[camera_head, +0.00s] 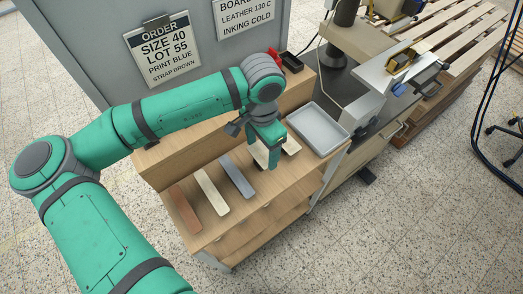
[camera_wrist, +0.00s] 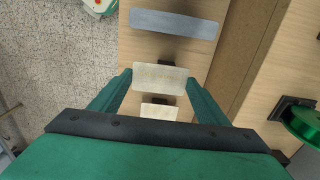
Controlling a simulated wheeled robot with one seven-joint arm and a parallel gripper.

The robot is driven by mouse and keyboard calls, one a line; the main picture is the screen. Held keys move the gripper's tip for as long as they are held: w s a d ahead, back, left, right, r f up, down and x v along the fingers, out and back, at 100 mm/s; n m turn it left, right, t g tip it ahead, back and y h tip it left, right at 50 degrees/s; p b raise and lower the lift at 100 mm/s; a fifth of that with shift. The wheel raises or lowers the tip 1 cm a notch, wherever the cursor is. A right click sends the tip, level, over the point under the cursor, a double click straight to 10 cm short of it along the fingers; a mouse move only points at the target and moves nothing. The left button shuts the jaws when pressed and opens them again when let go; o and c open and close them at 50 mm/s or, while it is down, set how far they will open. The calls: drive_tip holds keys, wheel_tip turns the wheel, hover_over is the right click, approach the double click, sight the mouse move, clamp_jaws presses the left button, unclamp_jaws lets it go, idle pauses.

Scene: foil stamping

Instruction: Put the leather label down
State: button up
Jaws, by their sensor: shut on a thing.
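My gripper (camera_head: 268,152) is over the wooden bench (camera_head: 245,213), shut on a cream leather label (camera_wrist: 160,78). In the wrist view the label sits flat between the two fingertips, its ends at the fingers. In the head view the label (camera_head: 260,156) shows beside the finger, partly hidden. A second cream piece (camera_wrist: 158,112) lies just beyond it on a dark base, partly covered by my gripper. I cannot tell whether the held label touches the surface below.
Brown (camera_head: 185,208), cream (camera_head: 212,192) and grey (camera_head: 237,176) strips lie left of my gripper. A grey tray (camera_head: 318,129) is at right, and a press (camera_head: 365,75) stands beyond it. A green spool (camera_wrist: 305,122) shows in the wrist view. An order sign (camera_head: 162,50) hangs behind.

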sight(262, 149)
drive_tip(key=s+r, duration=0.1)
drive_tip(key=r, duration=0.1)
drive_tip(key=s+r, duration=0.2)
drive_tip(key=shift+s+r, duration=0.1)
drive_tip(key=shift+s, duration=0.1)
drive_tip(key=s+r, duration=0.3)
drive_tip(key=s, duration=0.5)
drive_tip(key=shift+s+r, duration=0.35)
drive_tip(key=shift+s, duration=0.05)
drive_tip(key=w+f, duration=0.1)
drive_tip(key=w, duration=0.2)
drive_tip(key=w+f, duration=0.1)
drive_tip(key=w, duration=0.1)
drive_tip(key=w+f, duration=0.1)
drive_tip(key=w, duration=0.2)
drive_tip(key=shift+w+f, duration=0.3)
drive_tip(key=shift+f, duration=0.1)
drive_tip(key=w+f, duration=0.4)
drive_tip(key=shift+f, duration=0.35)
drive_tip(key=shift+w+f, duration=0.55)
drive_tip(key=shift+f, duration=0.05)
drive_tip(key=shift+w+f, duration=0.15)
drive_tip(key=shift+f, duration=1.35)
drive_tip(key=shift+f, duration=0.5)
